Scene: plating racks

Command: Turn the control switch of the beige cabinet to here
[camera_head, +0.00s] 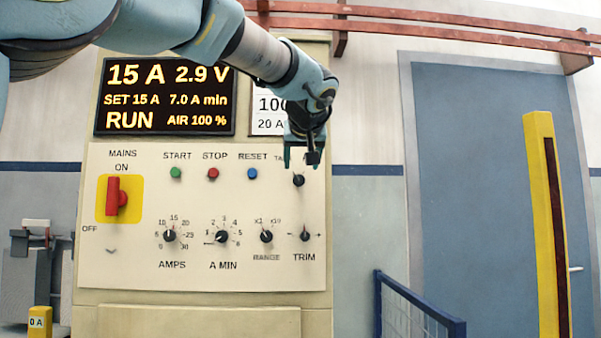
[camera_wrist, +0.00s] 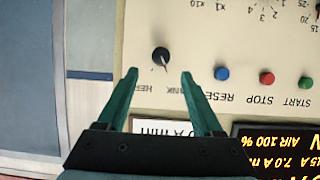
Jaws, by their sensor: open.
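The beige cabinet (camera_head: 205,270) faces me. Its control switch (camera_head: 298,180) is a small black knob at the upper right of the panel, below lettering partly hidden by my gripper. The knob (camera_wrist: 160,57) also shows in the wrist view, upside down, between the words HERE (camera_wrist: 130,88) and TANK (camera_wrist: 178,90). Its pale pointer line leans slightly to the TANK side. My gripper (camera_head: 303,162) is open and empty, just above the knob in the head view. In the wrist view its two green fingers (camera_wrist: 158,72) point at the knob, one to each side, without visible contact.
Buttons, including the blue RESET (camera_head: 253,173), sit left of the knob, and the TRIM knob (camera_head: 305,236) is below it. A red MAINS handle (camera_head: 115,197) is at far left. A blue railing (camera_head: 420,308) and yellow post (camera_head: 540,220) stand at right.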

